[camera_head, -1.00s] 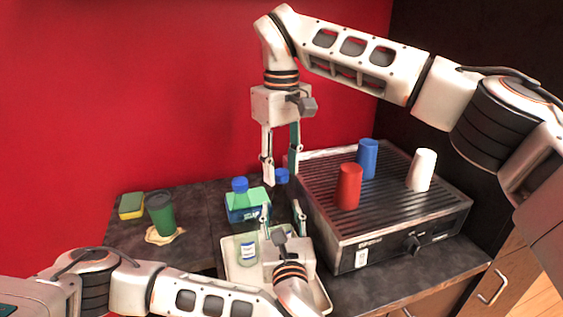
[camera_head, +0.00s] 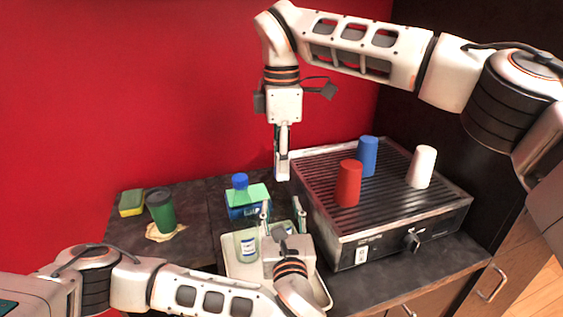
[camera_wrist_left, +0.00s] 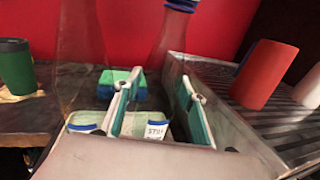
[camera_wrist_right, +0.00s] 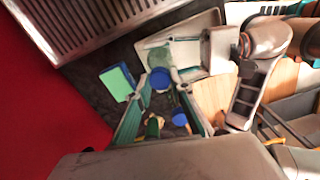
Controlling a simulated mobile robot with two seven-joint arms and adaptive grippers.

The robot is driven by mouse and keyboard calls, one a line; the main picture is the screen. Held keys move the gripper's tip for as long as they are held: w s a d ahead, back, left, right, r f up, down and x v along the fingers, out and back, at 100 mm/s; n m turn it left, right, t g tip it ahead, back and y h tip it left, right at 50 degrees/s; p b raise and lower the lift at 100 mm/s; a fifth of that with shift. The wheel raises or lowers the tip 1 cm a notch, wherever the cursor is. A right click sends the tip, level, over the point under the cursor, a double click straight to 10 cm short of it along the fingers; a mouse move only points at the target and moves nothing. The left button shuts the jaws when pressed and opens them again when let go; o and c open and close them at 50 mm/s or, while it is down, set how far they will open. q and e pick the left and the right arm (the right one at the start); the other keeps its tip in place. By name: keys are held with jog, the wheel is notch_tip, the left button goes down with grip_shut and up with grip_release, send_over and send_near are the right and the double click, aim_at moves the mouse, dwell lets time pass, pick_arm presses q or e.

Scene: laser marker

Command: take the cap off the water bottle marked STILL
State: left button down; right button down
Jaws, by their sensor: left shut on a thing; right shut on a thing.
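The bottle marked STILL is clear, with a white label reading "STI…" (camera_wrist_left: 156,129) between my left fingers in the left wrist view. My left gripper (camera_head: 283,207) is shut around its body above the tray. My right gripper (camera_head: 283,176) points straight down from above and is shut on the blue cap (camera_wrist_right: 160,80), which shows between its fingertips in the right wrist view. In the head view the fingers hide this cap. I cannot tell whether the cap still touches the neck. A second clear bottle (camera_head: 247,247) with a blue cap (camera_head: 240,181) stands to the left.
A pale tray (camera_head: 232,268) lies under the bottles. A blue box with a green top (camera_head: 247,198) is behind them. A green cup (camera_head: 161,212) and a sponge (camera_head: 131,203) are at left. A grill-topped machine (camera_head: 385,225) at right carries red, blue and white cups.

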jog(key=n, duration=0.5)
jog(key=shift+n, duration=0.4)
jog(key=n, duration=0.5)
jog(key=shift+r, duration=0.1)
jog(key=n, duration=0.5)
jog(key=shift+n, duration=0.3)
jog(key=n, duration=1.5)
jog(key=shift+n, duration=0.3)
jog(key=n, duration=1)
jog(key=shift+n, duration=0.4)
